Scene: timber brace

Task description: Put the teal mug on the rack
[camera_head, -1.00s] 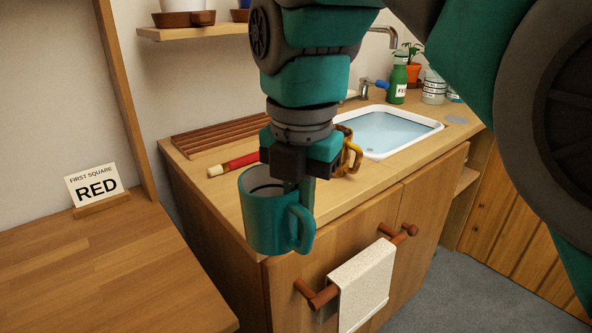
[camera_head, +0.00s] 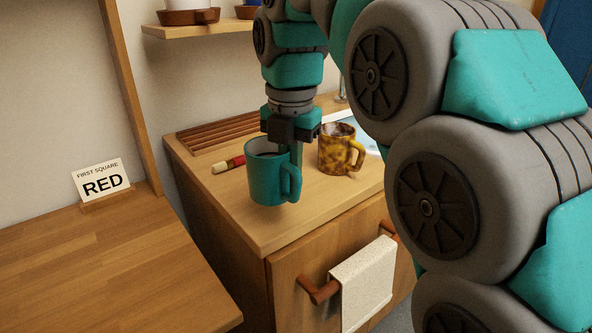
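The teal mug (camera_head: 265,180) hangs upright from my gripper (camera_head: 291,150), its handle to the right, with something dark inside it. My gripper is over the mug's right rim, between the opening and the handle, and looks shut on it; the fingertips are partly hidden. The mug shows in front of the counter; I cannot tell its exact height above the top. The slatted wooden rack (camera_head: 217,136) lies at the back left of the counter, behind the mug, and looks empty.
A brown and yellow mug (camera_head: 335,152) stands on the counter (camera_head: 290,228) right of my gripper. A red and cream stick (camera_head: 229,164) lies before the rack. A shelf (camera_head: 205,29) with pots hangs above. A towel (camera_head: 362,284) hangs in front. My arm hides most of the sink.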

